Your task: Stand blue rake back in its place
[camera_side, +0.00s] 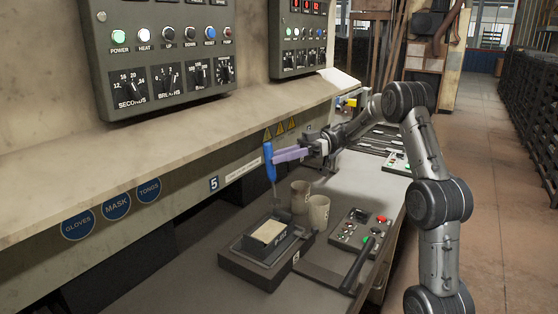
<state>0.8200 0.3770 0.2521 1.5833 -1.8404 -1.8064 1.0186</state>
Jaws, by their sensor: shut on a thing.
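The blue rake (269,162) is upright, with its blue handle at the top and a thin grey shaft pointing down. My gripper (274,155) reaches in from the right and its pale purple fingers are shut on the blue handle. The rake's lower end (275,197) is near the bench, just left of two beige cups; I cannot tell whether it touches anything. One cup (300,196) stands behind the other cup (319,212). The rake's place is not clearly marked in this view.
A dark block with a beige pad (269,232) sits in front of the cups. A control box (361,229) and a black-handled tool (357,265) lie to the right. The press ledge (190,150) overhangs at the left. The front left of the bench (190,285) is clear.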

